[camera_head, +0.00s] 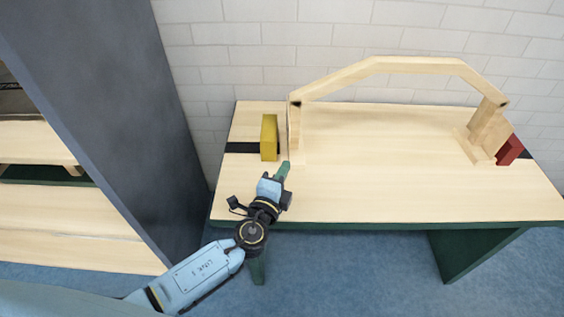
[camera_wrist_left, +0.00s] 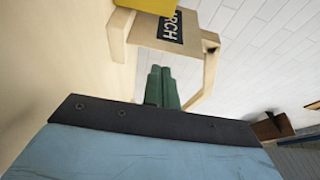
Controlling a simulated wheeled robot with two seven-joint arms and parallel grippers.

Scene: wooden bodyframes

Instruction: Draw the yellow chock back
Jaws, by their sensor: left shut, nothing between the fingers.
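The yellow chock (camera_head: 269,138) stands upright on the left part of the wooden table, just left of the wooden arch frame's left foot (camera_head: 295,128). In the left wrist view, part of the yellow chock (camera_wrist_left: 150,4) shows at the top edge, by the frame's wooden end (camera_wrist_left: 118,30). My left gripper (camera_head: 284,168) is shut and empty, its green fingers pressed together, nearer the table's front edge than the chock and frame foot. The closed fingers also show in the left wrist view (camera_wrist_left: 162,82). Contact with chock or frame cannot be told. My right gripper is out of view.
The arch frame (camera_head: 420,64) spans the table (camera_head: 390,190) to a right foot beside a red chock (camera_head: 509,150). Black strips lie at both ends. A dark grey upright panel (camera_head: 110,110) stands left. The table's middle and front are clear.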

